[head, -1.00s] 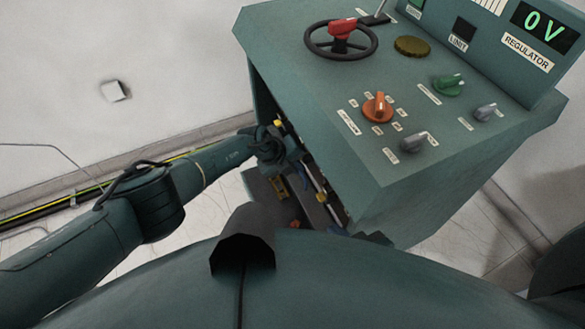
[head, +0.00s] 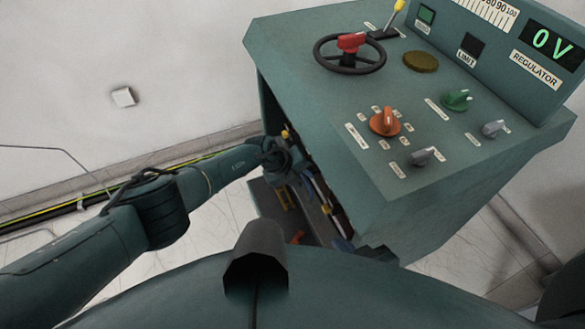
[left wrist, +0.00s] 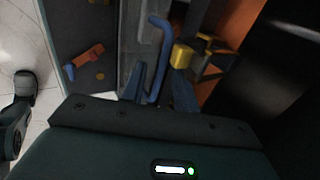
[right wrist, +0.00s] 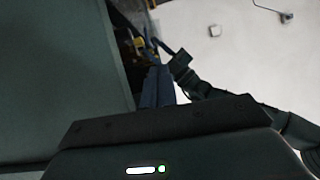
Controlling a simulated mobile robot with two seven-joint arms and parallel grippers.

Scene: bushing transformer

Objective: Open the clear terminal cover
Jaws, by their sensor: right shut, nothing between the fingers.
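The clear terminal cover (left wrist: 143,35) seems to be the pale see-through panel in the left wrist view, with a blue bent handle (left wrist: 165,50) at its right edge. My left gripper (left wrist: 160,88) is open, one finger on each side of the handle's lower end; I cannot tell whether they touch it. In the head view my left arm reaches into the console's open side, and the gripper (head: 300,172) is partly hidden there. My right gripper (right wrist: 158,88) is shut and empty beside the console, below the left arm in the head view.
The green console (head: 330,120) carries a handwheel (head: 350,55), an orange knob (head: 385,122) and a display reading 0 V. A yellow block (left wrist: 182,55) sits right of the blue handle.

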